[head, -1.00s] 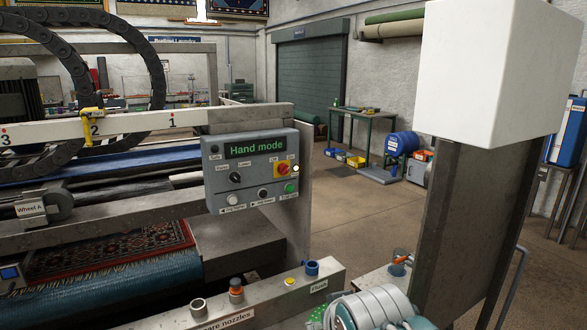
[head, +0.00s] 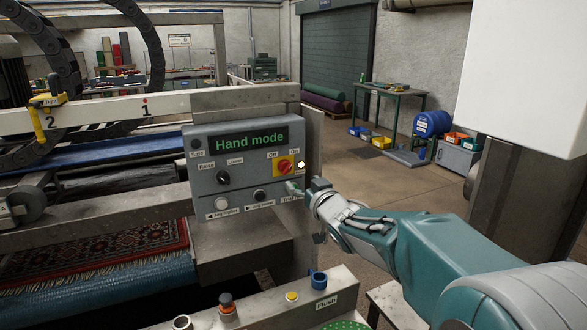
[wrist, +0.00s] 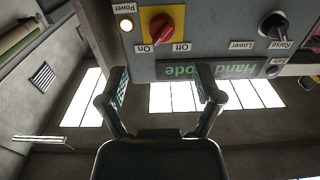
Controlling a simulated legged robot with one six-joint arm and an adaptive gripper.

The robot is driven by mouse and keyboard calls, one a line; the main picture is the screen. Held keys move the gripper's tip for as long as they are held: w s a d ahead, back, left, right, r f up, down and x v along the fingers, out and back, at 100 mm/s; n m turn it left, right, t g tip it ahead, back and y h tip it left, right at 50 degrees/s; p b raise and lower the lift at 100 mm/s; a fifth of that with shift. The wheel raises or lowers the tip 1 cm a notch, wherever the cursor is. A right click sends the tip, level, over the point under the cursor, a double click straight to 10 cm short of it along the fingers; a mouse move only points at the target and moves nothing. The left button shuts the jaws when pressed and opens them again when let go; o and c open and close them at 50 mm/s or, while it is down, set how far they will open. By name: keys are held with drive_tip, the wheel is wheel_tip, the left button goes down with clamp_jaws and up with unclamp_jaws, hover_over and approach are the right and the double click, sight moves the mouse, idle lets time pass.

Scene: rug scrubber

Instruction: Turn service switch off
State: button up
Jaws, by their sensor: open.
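The service switch is a red knob on a yellow plate (head: 284,166), on the grey control box (head: 207,205), with "Off" at its left and "On" at its right. In the upside-down wrist view the red knob (wrist: 163,28) shows above my fingertips, its handle slanting, apparently towards "On". A power lamp (wrist: 127,25) beside it is lit. My gripper (wrist: 161,82) is open and empty, its fingers apart and short of the knob. In the head view my gripper (head: 298,187) is just below and right of the switch, partly covering the box's lower right buttons.
The box also has a "Hand mode" display (head: 249,140), a black Raise/Lower selector (head: 223,178) and jog buttons. Below are a metal ledge with a blue cap (head: 318,280) and a patterned rug (head: 110,255). A green workbench (head: 392,92) stands behind, with open floor before it.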

sight(288, 171)
drive_tip(key=x, duration=0.9)
drive_tip(key=shift+s+f, duration=0.1)
drive_tip(key=shift+a, duration=0.1)
drive_tip(key=c, duration=1.2)
